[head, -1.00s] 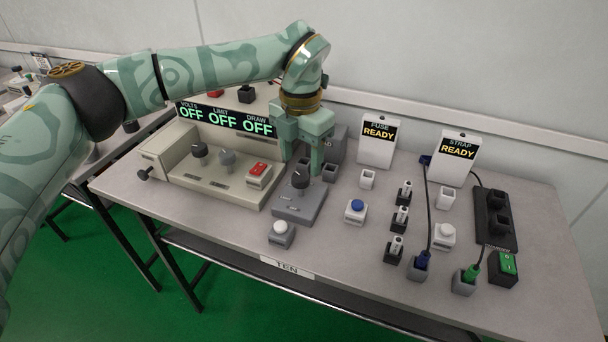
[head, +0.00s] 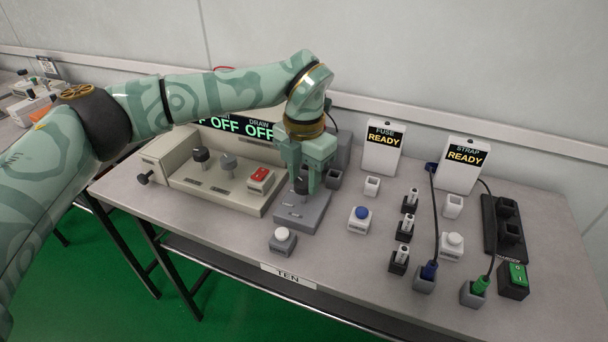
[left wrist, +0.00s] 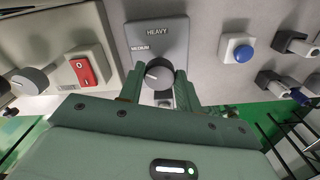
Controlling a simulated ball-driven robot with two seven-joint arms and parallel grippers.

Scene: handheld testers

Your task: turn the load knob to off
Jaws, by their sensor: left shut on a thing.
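The load knob (left wrist: 158,74) is a round dark knob with a pale pointer line, on a grey box (head: 297,217). In the left wrist view the box face (left wrist: 158,38) carries the labels HEAVY and, it seems, MEDIUM; any off label is hidden. My left gripper (head: 304,186) comes down over the box, and its two fingers (left wrist: 159,88) are shut on the knob, one on each side. The knob shows between the fingers in the head view. My right gripper is not in view.
Left of the box stands a beige supply (head: 215,190) with knobs, a red switch (head: 260,174) and a display reading OFF. To the right are a blue button (head: 361,213), a white button (head: 283,234) in front, several black sockets and two READY signs (head: 384,138).

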